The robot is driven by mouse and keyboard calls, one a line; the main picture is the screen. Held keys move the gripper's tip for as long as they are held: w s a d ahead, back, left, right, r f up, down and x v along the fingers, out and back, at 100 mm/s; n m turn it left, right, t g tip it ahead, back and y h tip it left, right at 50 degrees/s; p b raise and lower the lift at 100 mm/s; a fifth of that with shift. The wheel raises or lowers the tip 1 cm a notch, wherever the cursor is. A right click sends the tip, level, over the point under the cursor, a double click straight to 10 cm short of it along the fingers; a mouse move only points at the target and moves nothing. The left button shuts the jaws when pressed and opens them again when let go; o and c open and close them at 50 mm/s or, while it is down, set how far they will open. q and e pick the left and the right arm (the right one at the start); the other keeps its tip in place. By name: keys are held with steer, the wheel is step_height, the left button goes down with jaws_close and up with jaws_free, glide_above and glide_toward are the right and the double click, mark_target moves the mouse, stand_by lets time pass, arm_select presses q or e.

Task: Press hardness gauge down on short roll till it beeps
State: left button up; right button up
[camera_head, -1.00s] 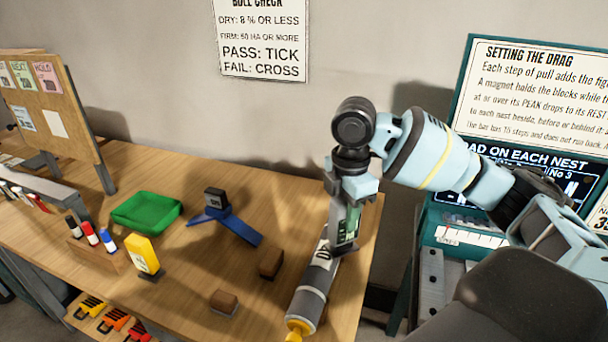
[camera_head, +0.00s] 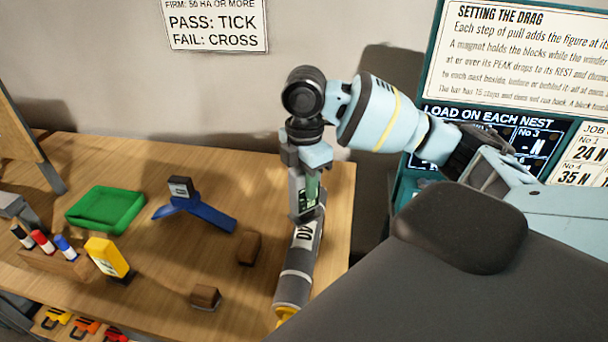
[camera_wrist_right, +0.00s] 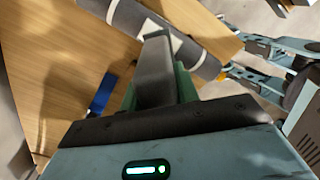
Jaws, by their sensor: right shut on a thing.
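My right gripper (camera_head: 306,172) is shut on a green and grey device, which I take to be the hardness gauge (camera_head: 311,191). The gauge is held upright over the far part of a dark grey roll (camera_head: 295,272). Its lower end overlaps the roll in the head view; I cannot tell if they touch. The roll lies along the table's right side, with pale bands, a lettered label and a yellow near end. In the right wrist view, green parts of the gauge (camera_wrist_right: 185,84) show beside a grey finger, with the roll (camera_wrist_right: 137,22) beyond. The gauge's reading is not legible.
The wooden table (camera_head: 150,262) holds a blue stand (camera_head: 208,213), two brown blocks (camera_head: 248,248), a green tray (camera_head: 105,209), a yellow device (camera_head: 106,257) and pens in a holder (camera_head: 68,262). A teal-framed board (camera_head: 520,60) stands at the right.

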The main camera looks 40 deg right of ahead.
mark_target(305, 204)
steer(key=shift+f, duration=2.15)
steer(key=shift+f, duration=0.55)
steer(key=shift+s+f, duration=0.15)
steer(key=shift+f, duration=0.3)
stand_by(2.2)
steer(key=shift+r, duration=3.85)
